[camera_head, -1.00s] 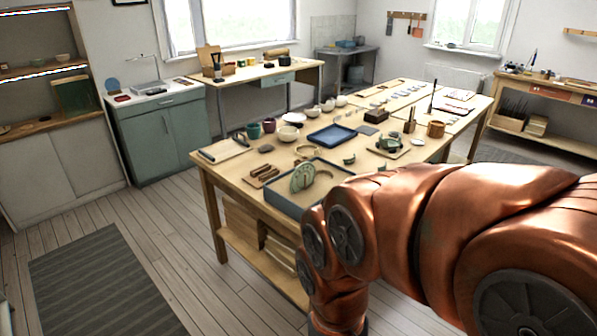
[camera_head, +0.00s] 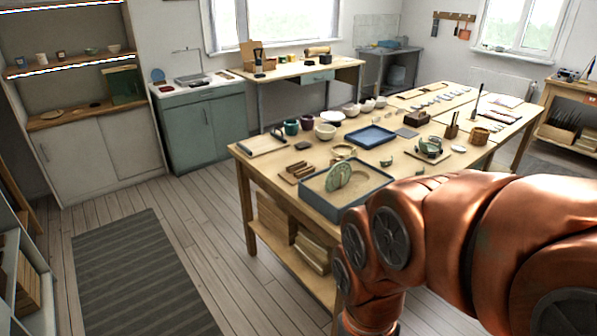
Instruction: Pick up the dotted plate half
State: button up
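A pale green plate piece (camera_head: 338,176) stands upright in a blue-grey open tray (camera_head: 327,207) at the near edge of the big wooden table. It looks like half a plate with darker marks, but it is too small to tell whether they are dots. A second curved piece beside it in the tray is partly covered by it. My copper arm fills the lower right and hides the table's near right part. My gripper is out of view below the frame.
The wooden table (camera_head: 262,160) also carries a flat blue tray (camera_head: 371,136), brown sticks (camera_head: 299,171), bowls and cups. A striped mat (camera_head: 140,275) lies on the clear floor at left. A green cabinet (camera_head: 205,133) stands behind.

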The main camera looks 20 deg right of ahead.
aim_at(343, 167)
jog(key=z, duration=0.3)
jog(key=i, duration=1.4)
jog(key=u, duration=0.8)
